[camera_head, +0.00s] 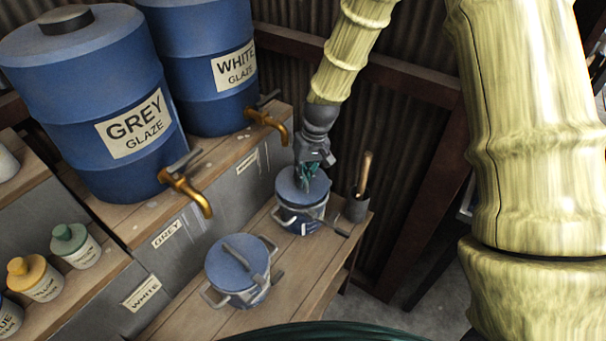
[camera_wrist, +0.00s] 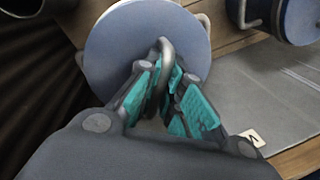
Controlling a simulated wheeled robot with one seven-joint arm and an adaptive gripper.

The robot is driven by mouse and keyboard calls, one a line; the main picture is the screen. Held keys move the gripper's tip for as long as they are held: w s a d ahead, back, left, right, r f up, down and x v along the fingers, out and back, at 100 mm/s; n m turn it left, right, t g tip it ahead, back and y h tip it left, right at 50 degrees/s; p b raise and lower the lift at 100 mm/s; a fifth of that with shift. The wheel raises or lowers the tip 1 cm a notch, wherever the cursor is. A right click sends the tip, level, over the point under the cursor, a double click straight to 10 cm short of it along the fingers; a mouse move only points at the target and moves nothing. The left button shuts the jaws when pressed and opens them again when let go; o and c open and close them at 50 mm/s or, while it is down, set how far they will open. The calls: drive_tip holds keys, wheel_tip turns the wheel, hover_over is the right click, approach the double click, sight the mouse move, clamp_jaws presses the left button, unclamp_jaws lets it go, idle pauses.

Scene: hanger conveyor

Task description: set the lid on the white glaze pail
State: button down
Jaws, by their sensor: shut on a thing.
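My gripper (camera_head: 308,180) is shut on the handle of a round blue lid (camera_head: 288,186). The wrist view shows the looped grey handle between the teal finger pads of my gripper (camera_wrist: 165,78), with the lid (camera_wrist: 115,42) beyond. The lid is over the right-hand blue pail (camera_head: 297,222), on or very close to its rim; I cannot tell if it is fully seated. The pail's side handles show past the lid in the wrist view. Which pail is the white glaze one is not readable on the pails.
A second lidded pail (camera_head: 247,296) stands nearer on the wooden bench (camera_head: 190,318). A dark cup (camera_head: 356,208) with a wooden-handled tool stands right of the held lid. Grey (camera_head: 90,100) and white glaze drums (camera_head: 205,70) with brass taps stand behind. Jars (camera_head: 78,246) line the left shelf.

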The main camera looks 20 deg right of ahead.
drive_tip(key=shift+f, duration=1)
idle(2.3)
drive_tip(key=c, duration=1.8)
unclamp_jaws()
drive_tip(key=o, duration=0.6)
drive_tip(key=shift+c, duration=0.2)
wheel_tip(320, 180, up, 12)
drive_tip(key=d, duration=0.2)
drive_tip(key=shift+d+f, duration=0.15)
drive_tip(key=shift+d, duration=0.05)
